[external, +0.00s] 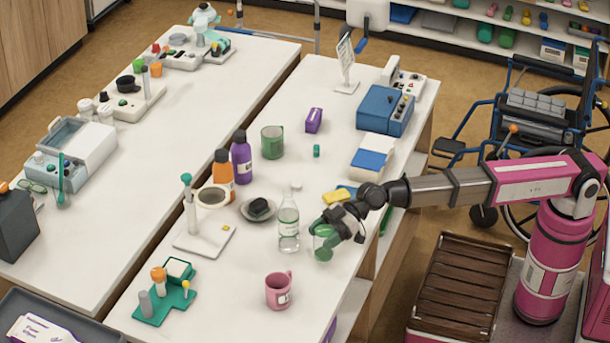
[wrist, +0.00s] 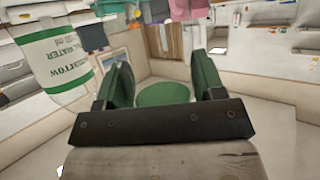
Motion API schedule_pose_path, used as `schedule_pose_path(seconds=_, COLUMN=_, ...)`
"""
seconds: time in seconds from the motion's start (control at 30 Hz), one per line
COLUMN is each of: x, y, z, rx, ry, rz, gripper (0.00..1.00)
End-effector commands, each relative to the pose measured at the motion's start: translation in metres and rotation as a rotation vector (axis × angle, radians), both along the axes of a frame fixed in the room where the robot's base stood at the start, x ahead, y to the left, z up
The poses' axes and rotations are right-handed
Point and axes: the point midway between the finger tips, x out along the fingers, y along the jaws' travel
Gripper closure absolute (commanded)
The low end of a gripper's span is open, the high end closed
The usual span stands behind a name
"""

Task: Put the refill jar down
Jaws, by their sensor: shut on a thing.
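The refill jar (external: 321,247) is a clear glass jar with green on it, near the right edge of the white table. My gripper (external: 332,231) is shut on it from the right side and hides part of it. I cannot tell whether its base touches the table. In the wrist view the two green fingers of my gripper (wrist: 163,78) stand on either side of the jar's round green part (wrist: 163,94). The white table (external: 235,290) carries the other items around it.
A clear bottle (external: 288,228) with a green-and-white label stands close left of the jar; it also shows in the wrist view (wrist: 58,58). A pink mug (external: 279,291) stands in front. A yellow sponge (external: 336,196) lies behind.

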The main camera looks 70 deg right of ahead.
Motion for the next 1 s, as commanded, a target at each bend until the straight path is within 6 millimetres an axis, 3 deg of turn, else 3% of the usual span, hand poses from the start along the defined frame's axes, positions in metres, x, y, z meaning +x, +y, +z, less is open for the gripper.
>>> schedule_pose_path(seconds=0.17, x=0.002, y=-0.001, z=-0.009, rx=-0.001, ry=0.001, rz=0.001, gripper=0.61)
schedule_pose_path(seconds=0.43, x=0.002, y=-0.001, z=-0.041, rx=0.000, ry=0.002, rz=0.001, gripper=0.61)
schedule_pose_path(seconds=0.8, x=0.002, y=-0.001, z=-0.044, rx=0.000, ry=0.000, rz=0.001, gripper=0.61)
schedule_pose_path(seconds=0.83, x=0.002, y=0.000, z=-0.044, rx=0.000, ry=0.000, rz=0.001, gripper=0.34)
schedule_pose_path(seconds=0.9, x=0.002, y=0.000, z=-0.044, rx=0.000, ry=0.000, rz=0.001, gripper=0.12)
schedule_pose_path(seconds=1.0, x=0.002, y=0.000, z=-0.044, rx=0.000, ry=0.000, rz=0.001, gripper=0.12)
